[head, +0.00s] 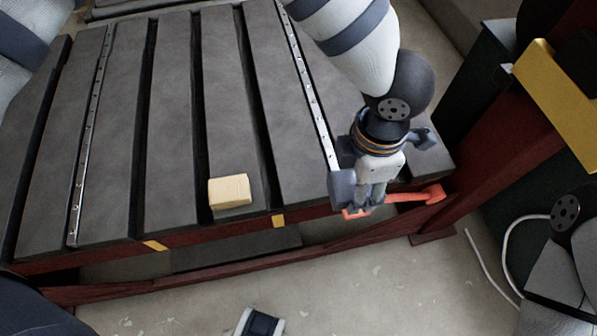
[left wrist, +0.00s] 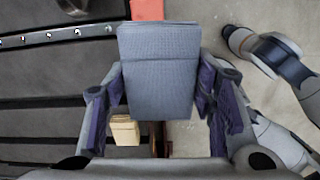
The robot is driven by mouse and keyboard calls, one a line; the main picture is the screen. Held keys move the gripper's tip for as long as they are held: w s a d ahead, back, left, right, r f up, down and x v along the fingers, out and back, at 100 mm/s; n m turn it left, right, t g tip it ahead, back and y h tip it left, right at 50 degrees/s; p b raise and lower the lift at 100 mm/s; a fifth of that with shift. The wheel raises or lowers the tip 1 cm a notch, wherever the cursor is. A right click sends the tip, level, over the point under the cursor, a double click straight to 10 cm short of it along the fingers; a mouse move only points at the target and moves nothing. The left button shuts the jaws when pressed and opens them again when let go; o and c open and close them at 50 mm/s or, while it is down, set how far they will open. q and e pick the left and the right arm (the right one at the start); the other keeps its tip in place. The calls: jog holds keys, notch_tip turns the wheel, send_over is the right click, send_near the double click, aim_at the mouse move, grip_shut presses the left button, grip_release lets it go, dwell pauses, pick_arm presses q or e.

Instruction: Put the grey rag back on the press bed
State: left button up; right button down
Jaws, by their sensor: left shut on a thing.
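The press bed (head: 225,80) is a dark grey slatted plate with deep grooves on a dark red frame. My left gripper (head: 370,200) is over the bed's near right corner, pointing down. In the left wrist view its fingers are closed on the grey rag (left wrist: 158,75), a folded blue-grey rectangle between the purple pads. The rag lies across the bed's edge in that view. I cannot tell whether it touches the bed. My right gripper is not clearly in view.
A pale wooden block (head: 229,190) lies on the bed near its front edge. A dark red post with a yellow bar (head: 560,95) stands at right.

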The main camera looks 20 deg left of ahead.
pick_arm(q)
jog(key=shift+w+f+n, duration=0.1)
jog(key=shift+f+n, duration=0.25)
jog(key=shift+n, duration=0.05)
jog(key=w+a+f, duration=0.3)
jog(key=a, duration=0.4)
jog(key=b, duration=0.2)
send_over(301, 175)
jog(key=d, duration=0.1)
jog(key=f, duration=0.5)
jog(key=shift+s+f, duration=0.2)
jog(key=shift+f, duration=0.15)
jog(key=shift+w+a+f+b, duration=0.1)
jog(key=shift+a+f+b, duration=0.15)
jog(key=shift+f, duration=0.8)
jog(key=shift+w+a+f+b, duration=0.1)
jog(key=shift+a+f+b, duration=0.1)
jog(key=shift+f, duration=0.85)
jog(key=o, duration=1.1)
notch_tip(301, 175, up, 12)
jog(key=p, duration=0.2)
jog(key=shift+r+p, duration=0.2)
jog(key=shift+p, duration=0.15)
